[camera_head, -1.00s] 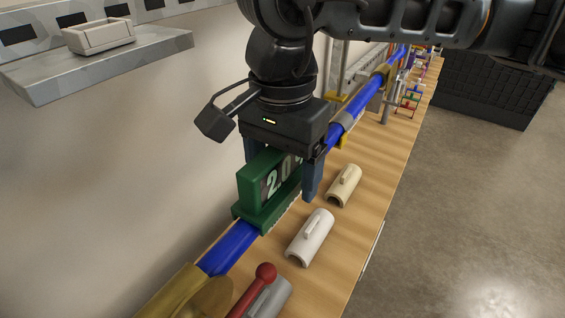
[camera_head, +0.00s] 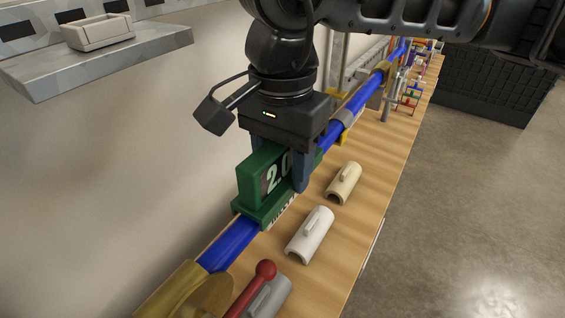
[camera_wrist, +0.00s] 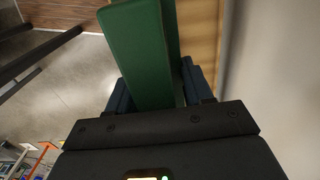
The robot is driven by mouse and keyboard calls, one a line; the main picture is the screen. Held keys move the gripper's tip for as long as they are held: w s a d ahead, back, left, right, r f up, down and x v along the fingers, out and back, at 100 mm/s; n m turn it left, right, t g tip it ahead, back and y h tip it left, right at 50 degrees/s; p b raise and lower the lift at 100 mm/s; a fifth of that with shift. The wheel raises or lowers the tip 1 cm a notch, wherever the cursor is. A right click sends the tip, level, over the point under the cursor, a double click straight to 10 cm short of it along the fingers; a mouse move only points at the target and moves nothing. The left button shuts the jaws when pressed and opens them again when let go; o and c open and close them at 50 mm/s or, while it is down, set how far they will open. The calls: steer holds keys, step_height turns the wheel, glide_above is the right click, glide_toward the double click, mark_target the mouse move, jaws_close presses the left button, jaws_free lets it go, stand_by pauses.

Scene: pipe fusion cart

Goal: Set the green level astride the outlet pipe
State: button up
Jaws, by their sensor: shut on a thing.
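My gripper (camera_head: 279,170) points down from above and is shut on the level, with one finger visible on the near right side and the far one mostly hidden. In the wrist view the green level (camera_wrist: 143,55) stands between the two dark blue fingers (camera_wrist: 160,90).
A white half-round shell (camera_head: 311,235) and a cream one (camera_head: 344,183) lie on the wooden bench right of the pipe. A wall shelf (camera_head: 110,64) holds a small tray at upper left. Open floor lies right.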

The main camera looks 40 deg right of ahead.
steer(key=r, duration=0.2)
steer(key=r+b, duration=0.1)
steer(key=r, duration=0.1)
steer(key=shift+d, duration=0.3)
steer(key=s+d+r+b, duration=0.2)
steer(key=s+d+r, duration=0.2)
steer(key=d, duration=0.6)
step_height(320, 180, up, 3)
steer(key=shift+d+f, duration=0.15)
steer(key=shift+d, duration=0.05)
